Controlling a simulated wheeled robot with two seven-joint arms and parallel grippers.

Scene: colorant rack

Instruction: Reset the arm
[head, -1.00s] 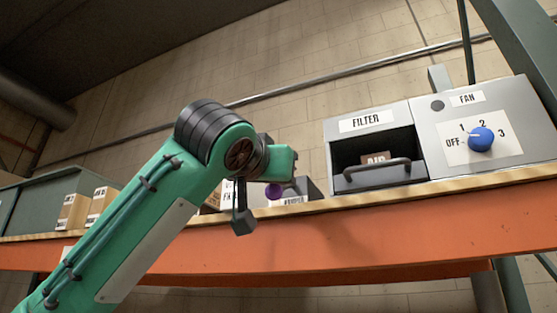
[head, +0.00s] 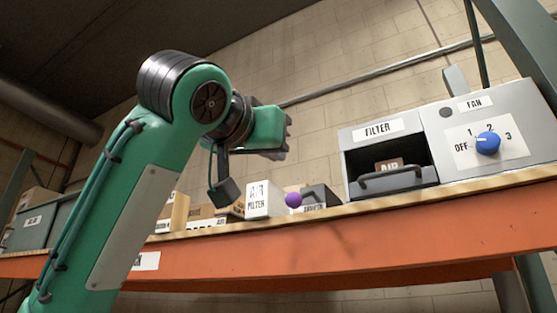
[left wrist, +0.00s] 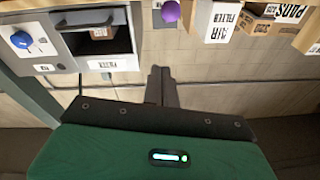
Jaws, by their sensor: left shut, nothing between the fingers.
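My left arm comes in from the left in the head view, green with a black joint. My left gripper (head: 288,137) is above the shelf, partly seen end-on beyond the green wrist, and holds nothing. In the left wrist view its dark fingers (left wrist: 160,75) are together with nothing between them. It is apart from the filter unit (head: 405,126), which is to its right. My right gripper is in neither view.
On the orange-fronted shelf (head: 330,245) stand a white AIR FILTER box (head: 262,200), a purple ball (head: 293,200) and, at the right, a fan panel with a blue knob (head: 487,143) set near 2. The filter unit's open slot holds a brown block (head: 390,165).

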